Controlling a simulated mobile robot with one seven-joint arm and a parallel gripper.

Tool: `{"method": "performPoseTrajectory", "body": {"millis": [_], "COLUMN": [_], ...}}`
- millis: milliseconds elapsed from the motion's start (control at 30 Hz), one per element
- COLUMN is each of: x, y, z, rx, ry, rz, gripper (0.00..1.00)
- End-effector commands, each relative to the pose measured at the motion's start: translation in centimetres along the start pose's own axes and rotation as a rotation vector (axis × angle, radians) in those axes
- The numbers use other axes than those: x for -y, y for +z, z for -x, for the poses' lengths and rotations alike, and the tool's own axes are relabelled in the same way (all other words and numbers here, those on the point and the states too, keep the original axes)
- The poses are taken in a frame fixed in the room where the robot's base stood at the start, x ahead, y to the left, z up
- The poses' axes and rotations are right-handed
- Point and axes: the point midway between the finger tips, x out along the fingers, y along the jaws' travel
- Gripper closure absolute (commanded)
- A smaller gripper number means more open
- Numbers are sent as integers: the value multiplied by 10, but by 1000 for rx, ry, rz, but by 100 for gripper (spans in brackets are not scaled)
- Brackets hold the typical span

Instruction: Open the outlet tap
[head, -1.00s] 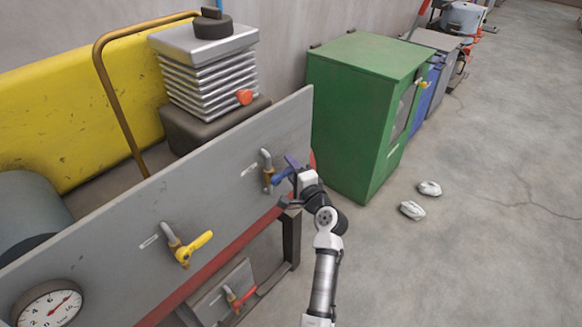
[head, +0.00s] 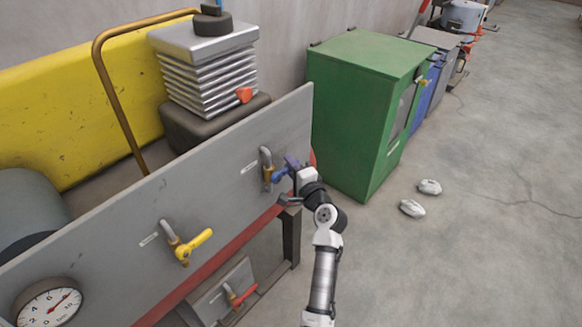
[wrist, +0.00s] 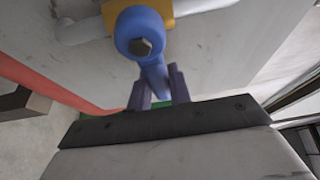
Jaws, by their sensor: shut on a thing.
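A tap with a blue lever handle (head: 279,176) and a brass body (head: 267,172) is mounted near the right end of the grey panel (head: 225,196). My gripper (head: 291,165) is shut on the outer part of this handle. In the wrist view, the blue handle (wrist: 141,27) has a dark bolt at its pivot. Its lever runs down between the two purple fingers of my gripper (wrist: 159,90). The lever's tip is hidden low between the fingers. A second tap with a yellow handle (head: 196,246) is on the same panel, further left. The labels beside the taps are too small to read.
A red-handled valve (head: 240,297) sits lower, below the panel. A round gauge (head: 48,306) is at bottom left. A green cabinet (head: 348,110) stands behind my gripper. Two pale lumps (head: 412,208) lie on the floor, which is otherwise clear at right.

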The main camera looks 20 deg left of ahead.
Motion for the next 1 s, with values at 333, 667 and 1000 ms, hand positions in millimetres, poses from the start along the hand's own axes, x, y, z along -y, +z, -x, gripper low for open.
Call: {"method": "performPoseTrajectory", "body": {"millis": [333,667,1000], "x": [2,18,32], "y": [0,5,12], "z": [0,3,5], "rx": [0,0,0], "ry": [-69,-178,-262], "rz": [162,422,632], "gripper": [100,100,100]}}
